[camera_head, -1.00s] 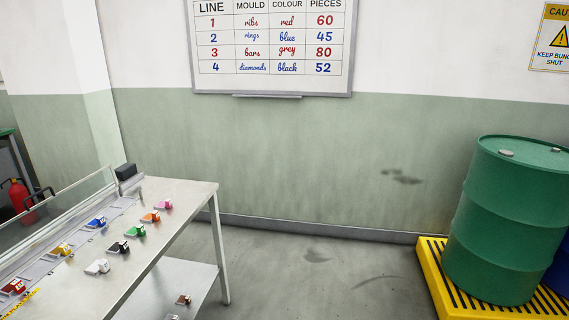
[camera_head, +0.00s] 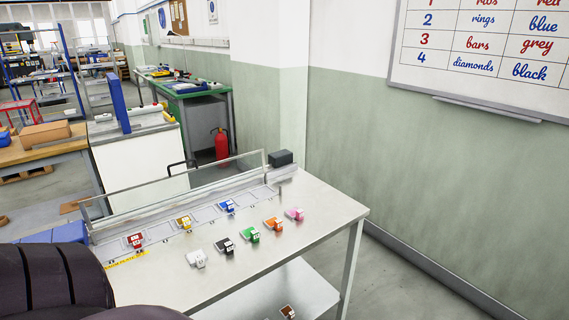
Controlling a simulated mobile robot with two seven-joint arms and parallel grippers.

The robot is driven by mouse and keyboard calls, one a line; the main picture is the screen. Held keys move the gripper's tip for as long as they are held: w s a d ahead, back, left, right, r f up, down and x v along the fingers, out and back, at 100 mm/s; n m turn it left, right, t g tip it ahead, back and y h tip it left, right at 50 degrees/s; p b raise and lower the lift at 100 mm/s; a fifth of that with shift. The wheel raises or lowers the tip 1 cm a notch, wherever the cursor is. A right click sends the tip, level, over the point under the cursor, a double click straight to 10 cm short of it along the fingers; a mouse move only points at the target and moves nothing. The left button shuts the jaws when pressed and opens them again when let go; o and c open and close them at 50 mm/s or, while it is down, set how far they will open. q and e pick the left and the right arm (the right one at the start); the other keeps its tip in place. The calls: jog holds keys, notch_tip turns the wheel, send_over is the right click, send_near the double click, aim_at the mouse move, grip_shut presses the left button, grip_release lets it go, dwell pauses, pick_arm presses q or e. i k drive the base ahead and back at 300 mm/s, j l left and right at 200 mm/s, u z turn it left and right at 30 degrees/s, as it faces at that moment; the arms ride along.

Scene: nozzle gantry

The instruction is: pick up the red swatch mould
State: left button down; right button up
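The red swatch mould (camera_head: 135,240) sits at the left end of the slotted rail (camera_head: 180,224) along the back of the metal table (camera_head: 310,217). It is a small red block with a pale label, by a yellow marked strip. A yellow mould (camera_head: 184,222) and a blue mould (camera_head: 228,206) sit farther along the same rail. A dark rounded shape at the lower left looks like part of my own arm, close to the red mould in the picture. Neither gripper shows.
White (camera_head: 197,258), black (camera_head: 225,246), green (camera_head: 250,235), orange (camera_head: 273,224) and pink (camera_head: 294,213) moulds stand in a row in front of the rail. A clear panel (camera_head: 180,190) rises behind it. A brown mould (camera_head: 287,312) lies on the lower shelf.

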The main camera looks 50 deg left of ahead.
aim_at(135, 240)
jog(key=i+u, duration=0.1)
jog(key=u, duration=0.3)
jog(key=i+u, duration=0.15)
jog(key=u, duration=0.2)
jog(key=i+l+u, duration=0.1)
jog(key=u, duration=1.75)
